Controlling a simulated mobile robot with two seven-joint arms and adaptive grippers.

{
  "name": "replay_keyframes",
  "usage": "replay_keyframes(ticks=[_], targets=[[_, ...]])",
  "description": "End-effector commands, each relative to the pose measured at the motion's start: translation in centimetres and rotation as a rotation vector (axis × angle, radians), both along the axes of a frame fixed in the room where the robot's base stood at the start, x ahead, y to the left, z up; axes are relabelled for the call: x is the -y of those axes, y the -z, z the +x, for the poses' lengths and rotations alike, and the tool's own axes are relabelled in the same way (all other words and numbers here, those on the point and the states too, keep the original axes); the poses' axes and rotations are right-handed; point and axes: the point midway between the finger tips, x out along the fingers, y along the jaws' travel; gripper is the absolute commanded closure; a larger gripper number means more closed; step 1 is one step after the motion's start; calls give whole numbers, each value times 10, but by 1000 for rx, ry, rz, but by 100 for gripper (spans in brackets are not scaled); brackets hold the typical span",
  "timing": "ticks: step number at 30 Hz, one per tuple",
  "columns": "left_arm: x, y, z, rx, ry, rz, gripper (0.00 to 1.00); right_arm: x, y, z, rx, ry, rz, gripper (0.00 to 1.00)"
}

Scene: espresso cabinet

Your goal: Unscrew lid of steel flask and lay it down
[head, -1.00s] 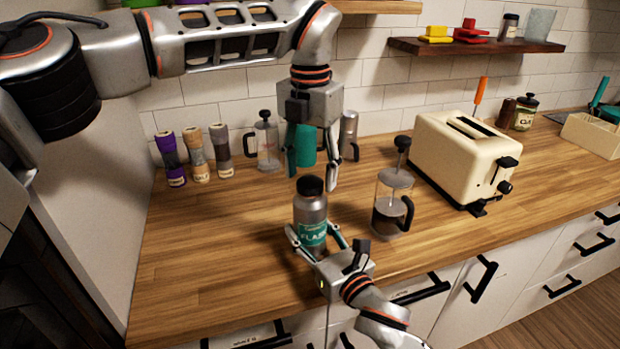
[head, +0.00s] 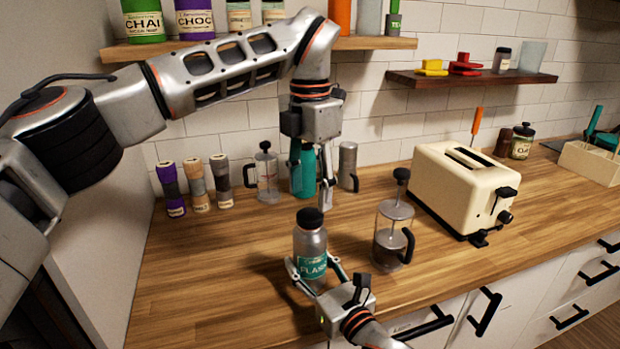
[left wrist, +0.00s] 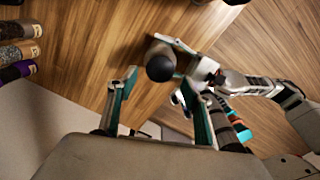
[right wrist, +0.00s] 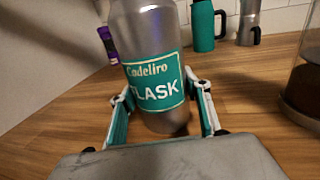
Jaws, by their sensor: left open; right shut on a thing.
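The steel flask (head: 310,243) with a teal label stands upright near the counter's front edge, its black lid (head: 310,217) on top. My right gripper (head: 313,275) is shut on the flask's lower body; the label and lower body fill the middle of the right wrist view (right wrist: 152,85), where the lid is out of frame. My left gripper (head: 310,188) is open and empty, above and behind the lid, fingers pointing down. In the left wrist view the lid (left wrist: 160,62) lies beyond the open fingers, apart from them.
A glass press (head: 393,235) stands right of the flask, near my right gripper. A cream toaster (head: 460,190) is farther right. A teal mug (head: 303,178) and another press (head: 266,178) stand behind. The counter left of the flask (head: 220,270) is clear.

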Motion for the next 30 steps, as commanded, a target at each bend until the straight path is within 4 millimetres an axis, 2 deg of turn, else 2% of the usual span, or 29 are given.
replay_keyframes(ticks=[4,10,15,23,27,28,30], targets=[[0,25,-1,-4,1,0,50,0,1,0,-1,0,0,100],[0,48,0,-2,0,-1,50,0,0,0,-1,0,0,100],[0,56,0,1,-2,-1,50,0,1,0,-1,0,0,100],[0,57,0,1,-2,-1,50,0,1,0,-1,0,0,100],[0,57,0,1,-2,-1,86,0,1,0,-1,0,0,100],[0,57,0,1,-2,-1,90,0,1,0,-1,0,0,100],[0,57,0,1,-2,-1,90,0,1,0,-1,0,0,100]])
